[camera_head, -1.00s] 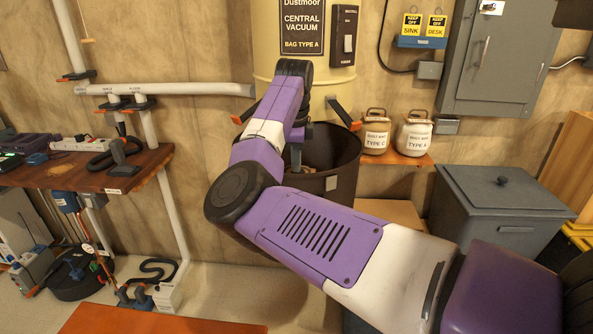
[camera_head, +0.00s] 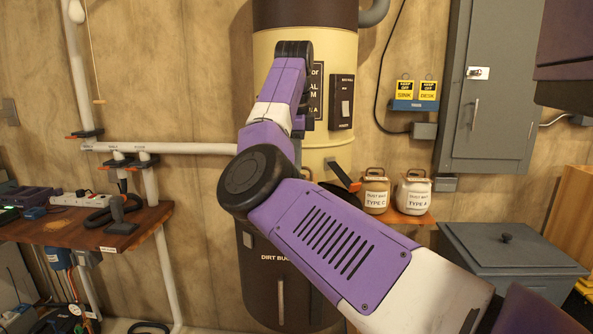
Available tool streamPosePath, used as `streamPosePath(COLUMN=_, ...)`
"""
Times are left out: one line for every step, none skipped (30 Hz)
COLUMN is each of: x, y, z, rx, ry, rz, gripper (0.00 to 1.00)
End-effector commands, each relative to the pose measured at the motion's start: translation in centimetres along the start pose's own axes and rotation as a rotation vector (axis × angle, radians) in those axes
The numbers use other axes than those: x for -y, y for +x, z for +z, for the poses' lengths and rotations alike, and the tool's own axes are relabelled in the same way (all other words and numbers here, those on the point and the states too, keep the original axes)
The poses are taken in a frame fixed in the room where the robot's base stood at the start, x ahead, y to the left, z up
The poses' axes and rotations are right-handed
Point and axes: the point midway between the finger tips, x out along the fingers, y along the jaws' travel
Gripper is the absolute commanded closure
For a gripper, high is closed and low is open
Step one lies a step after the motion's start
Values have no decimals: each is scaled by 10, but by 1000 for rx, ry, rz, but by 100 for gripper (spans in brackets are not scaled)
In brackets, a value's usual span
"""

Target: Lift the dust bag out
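The dust bag does not show in the view. The dark dirt bucket (camera_head: 281,270), its label partly covered, stands below the cream vacuum canister (camera_head: 338,60). My arm crosses in front of both and covers much of the bucket's upper part, so its inside cannot be seen. My wrist is bent downward in front of the canister. My gripper is mostly hidden behind my own arm, with only dark bits near the wrist showing. I cannot tell its opening, or whether it holds anything. A dark latch with an orange tip (camera_head: 343,173) sticks out on the canister's right.
Two jars, Type C (camera_head: 376,191) and Type A (camera_head: 413,193), stand on a small shelf to the right. A grey lidded bin (camera_head: 510,262) is below right, under a wall cabinet (camera_head: 490,85). A cluttered wooden bench (camera_head: 150,225) is at left, beside white pipes (camera_head: 190,149).

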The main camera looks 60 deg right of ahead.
Motion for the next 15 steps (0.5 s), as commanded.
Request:
streamPosePath(x=1, y=-2, z=0, rx=0, ry=1, rz=-2, gripper=100)
streamPosePath(x=1, y=-2, z=0, rx=0, ry=0, rz=-2, gripper=100)
streamPosePath(x=1, y=-2, z=0, rx=0, ry=1, rz=-2, gripper=100)
streamPosePath(x=1, y=-2, z=0, rx=0, ry=1, rz=-2, gripper=100)
streamPosePath(x=1, y=-2, z=0, rx=0, ry=1, rz=-2, gripper=100)
streamPosePath(x=1, y=-2, z=0, rx=0, ry=1, rz=-2, gripper=100)
streamPosePath(x=1, y=-2, z=0, rx=0, ry=1, rz=-2, gripper=100)
streamPosePath(x=1, y=-2, z=0, rx=0, ry=1, rz=-2, gripper=100)
streamPosePath(x=1, y=-2, z=0, rx=0, ry=1, rz=-2, gripper=100)
streamPosePath(x=1, y=-2, z=0, rx=0, ry=1, rz=-2, gripper=100)
streamPosePath(x=1, y=-3, z=0, rx=0, ry=1, rz=-2, gripper=100)
streamPosePath(x=1, y=-4, z=0, rx=0, ry=1, rz=-3, gripper=100)
streamPosePath(x=1, y=-4, z=0, rx=0, ry=1, rz=-3, gripper=100)
streamPosePath(x=1, y=-5, z=0, rx=0, ry=1, rz=-3, gripper=100)
streamPosePath(x=2, y=-7, z=0, rx=0, ry=1, rz=-3, gripper=100)
